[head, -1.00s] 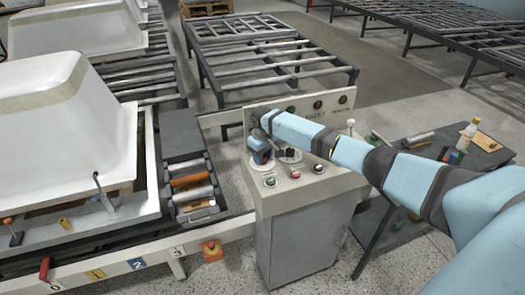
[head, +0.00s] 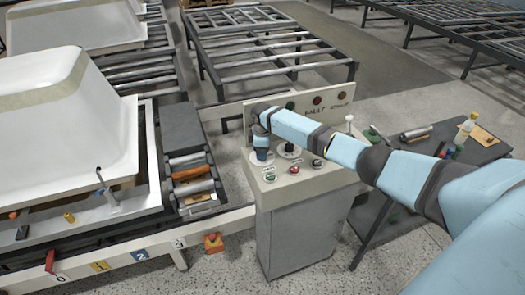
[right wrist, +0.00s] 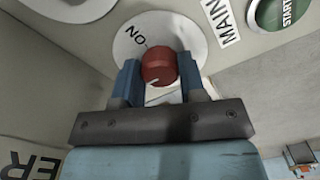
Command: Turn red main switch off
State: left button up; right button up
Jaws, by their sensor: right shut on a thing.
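The red main switch (right wrist: 158,65) is a round red knob on a white round plate (right wrist: 185,35) marked ON, with the word MAIN (right wrist: 221,22) beside it. A pale pointer line on the knob's front lies toward the bottom of the right wrist view. My right gripper (right wrist: 159,73) has its two blue fingers on either side of the knob, shut on it. In the head view my right gripper (head: 261,157) points down at the left part of the console (head: 305,193) and hides the knob. My left gripper is not in view.
A green START button (right wrist: 283,10) is close by. A black knob (head: 289,150), green button (head: 269,177) and red button (head: 294,169) share the console top. A dark side table (head: 470,150) with bottles stands right. White tub shells (head: 60,130) stand left.

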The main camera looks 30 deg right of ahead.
dwell(0.3)
jog(key=o, duration=0.9)
jog(key=shift+r, duration=0.1)
notch_tip(320, 180, up, 14)
jog(key=shift+f+b, duration=0.15)
jog(key=shift+b, duration=0.55)
